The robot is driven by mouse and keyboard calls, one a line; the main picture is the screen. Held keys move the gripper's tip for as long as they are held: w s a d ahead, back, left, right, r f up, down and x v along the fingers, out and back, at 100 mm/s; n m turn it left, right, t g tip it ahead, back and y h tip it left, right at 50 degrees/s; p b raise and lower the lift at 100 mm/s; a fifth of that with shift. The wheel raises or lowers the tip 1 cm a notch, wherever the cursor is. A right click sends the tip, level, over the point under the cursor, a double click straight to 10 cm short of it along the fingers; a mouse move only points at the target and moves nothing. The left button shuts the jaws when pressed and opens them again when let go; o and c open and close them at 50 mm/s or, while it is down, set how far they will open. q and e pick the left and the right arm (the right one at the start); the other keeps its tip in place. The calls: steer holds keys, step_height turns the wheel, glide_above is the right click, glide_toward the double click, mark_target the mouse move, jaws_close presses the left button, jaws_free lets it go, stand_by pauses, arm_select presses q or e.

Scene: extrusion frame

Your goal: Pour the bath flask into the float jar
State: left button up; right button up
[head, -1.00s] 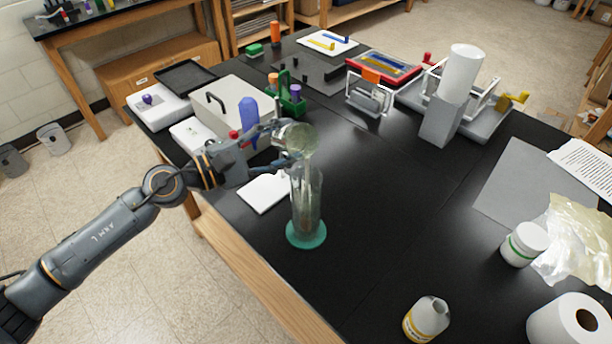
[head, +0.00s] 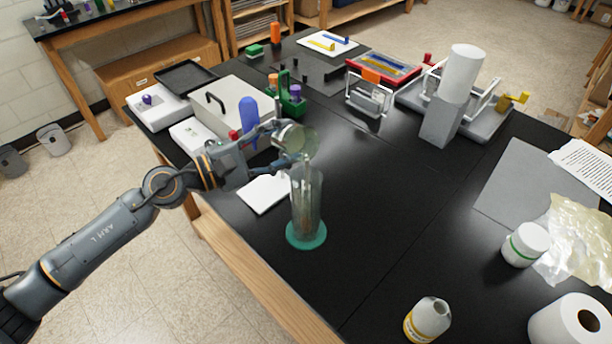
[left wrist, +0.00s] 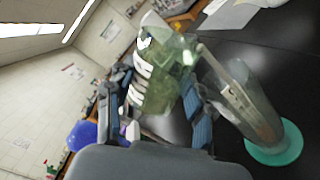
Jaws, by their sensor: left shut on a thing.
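My left gripper (head: 282,146) is shut on the bath flask (head: 302,141), a clear greenish vessel, and holds it tipped over above the float jar. The float jar (head: 307,200) is a tall clear cylinder standing upright on a round green base near the table's left edge. The flask's mouth is close over the jar's top; I cannot tell whether they touch. In the left wrist view the flask (left wrist: 168,78) lies between the fingers with white marks on its side, and the jar (left wrist: 243,100) stands to its right. My right gripper is not in view.
A white pad (head: 264,193) lies just left of the jar. A grey box with a handle (head: 232,104) and a green rack (head: 291,103) stand behind my gripper. A yellow-labelled bottle (head: 427,319) stands at the front.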

arm_select(q)
steer(key=shift+s+r+m, duration=0.1)
steer(key=shift+r+m, duration=0.3)
steer(key=shift+m, duration=0.5)
stand_by(1.2)
steer(key=shift+f+m+b, duration=0.4)
steer(key=shift+m+b, duration=0.4)
steer(key=shift+b, duration=0.4)
stand_by(0.5)
steer(key=shift+s+d+r+m+b, duration=0.2)
steer(key=shift+r+m+b, duration=0.25)
steer(key=shift+m, duration=0.45)
stand_by(0.4)
steer(key=shift+f+b, duration=0.2)
steer(key=shift+b, duration=0.2)
